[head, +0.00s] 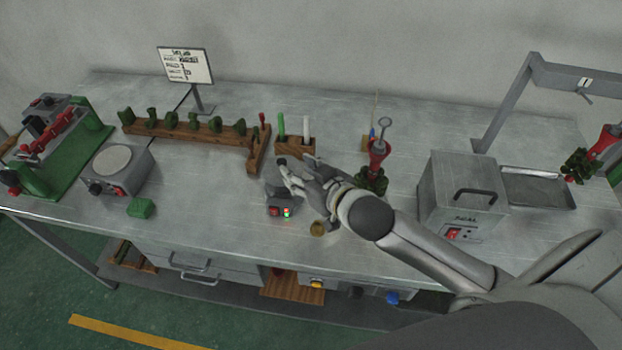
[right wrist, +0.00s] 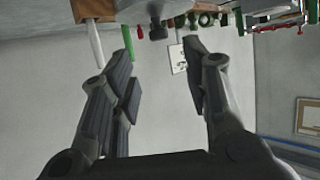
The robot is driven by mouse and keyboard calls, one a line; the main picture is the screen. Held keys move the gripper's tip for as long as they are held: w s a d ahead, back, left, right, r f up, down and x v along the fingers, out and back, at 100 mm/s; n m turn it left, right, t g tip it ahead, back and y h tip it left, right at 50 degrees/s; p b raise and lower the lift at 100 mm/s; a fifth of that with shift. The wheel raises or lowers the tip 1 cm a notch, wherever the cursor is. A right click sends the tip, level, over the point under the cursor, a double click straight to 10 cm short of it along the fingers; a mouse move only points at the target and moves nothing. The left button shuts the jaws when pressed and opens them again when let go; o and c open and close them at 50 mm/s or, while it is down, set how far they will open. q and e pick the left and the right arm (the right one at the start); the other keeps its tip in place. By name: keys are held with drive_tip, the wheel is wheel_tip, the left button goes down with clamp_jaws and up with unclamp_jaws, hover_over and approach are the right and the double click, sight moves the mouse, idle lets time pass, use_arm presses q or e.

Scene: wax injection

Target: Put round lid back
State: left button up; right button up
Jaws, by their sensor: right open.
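My right gripper (head: 284,175) reaches in from the right in the head view, over the middle of the table. It is open, and the right wrist view shows its two fingers (right wrist: 160,55) spread with nothing between them. Below it stands a small grey unit (head: 274,209) with red and green lights, its top partly hidden by the gripper. A small round brass-coloured piece (head: 318,229) lies to the right of that unit. I cannot tell for certain whether this is the round lid. My left gripper is not in view.
A wooden block (head: 296,147) with green and white sticks stands just behind my right gripper. A red-topped tool (head: 377,150) stands behind my arm, and a grey box (head: 458,187) to its right. A round-plate device (head: 112,160) is at the left.

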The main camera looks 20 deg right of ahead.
drive_tip(key=shift+v, duration=2.05)
